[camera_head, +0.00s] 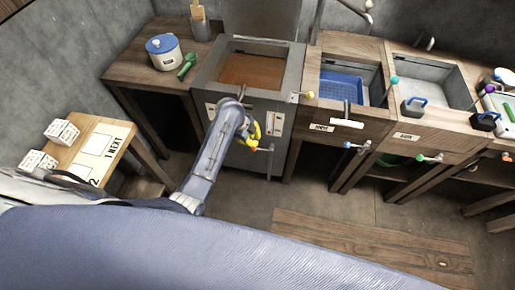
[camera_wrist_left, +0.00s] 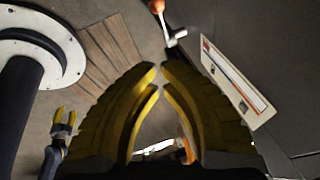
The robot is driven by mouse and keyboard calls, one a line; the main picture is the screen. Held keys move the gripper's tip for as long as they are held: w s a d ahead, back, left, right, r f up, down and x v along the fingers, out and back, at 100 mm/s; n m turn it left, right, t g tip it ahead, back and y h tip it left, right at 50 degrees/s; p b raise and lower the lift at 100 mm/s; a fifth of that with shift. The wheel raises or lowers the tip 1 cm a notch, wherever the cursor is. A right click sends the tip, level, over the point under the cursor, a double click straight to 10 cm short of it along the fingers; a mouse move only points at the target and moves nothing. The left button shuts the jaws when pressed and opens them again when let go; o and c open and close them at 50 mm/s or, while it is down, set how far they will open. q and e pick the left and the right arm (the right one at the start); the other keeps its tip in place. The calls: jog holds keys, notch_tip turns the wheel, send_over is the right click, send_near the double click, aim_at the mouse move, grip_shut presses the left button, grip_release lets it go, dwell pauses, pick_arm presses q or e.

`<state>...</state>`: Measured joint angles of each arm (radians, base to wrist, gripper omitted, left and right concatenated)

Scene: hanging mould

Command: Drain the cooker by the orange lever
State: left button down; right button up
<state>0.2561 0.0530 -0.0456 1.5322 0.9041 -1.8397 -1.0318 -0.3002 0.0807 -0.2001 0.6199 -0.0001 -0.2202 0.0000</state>
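The cooker (camera_head: 210,78) is a grey unit with an open square tank of brown contents (camera_head: 252,71). Its orange lever (camera_head: 254,150) sticks out low on the front. In the left wrist view the orange knob (camera_wrist_left: 157,6) and its grey crank (camera_wrist_left: 176,38) show at the top, beyond my fingertips. My left gripper (camera_head: 253,133) has yellow fingers and is in front of the cooker, close to the lever. In the left wrist view its tips (camera_wrist_left: 159,66) nearly meet, with nothing seen held at them. My right gripper (camera_wrist_left: 66,119) shows at the lower left, its fingers apart.
A gauge panel (camera_wrist_left: 235,82) is on the cooker front. Right of the cooker are a basin with a blue basket (camera_head: 343,87) and a pale basin (camera_head: 439,82), with levers below. A blue-lidded pot (camera_head: 163,54) stands left. A small table (camera_head: 82,140) is at lower left.

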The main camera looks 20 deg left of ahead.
dwell(0.4)
pick_arm(q)
jog(key=w+f, duration=0.3)
jog(key=f, duration=0.9)
jog(key=shift+w+d+f, duration=0.25)
jog(key=shift+d, duration=0.05)
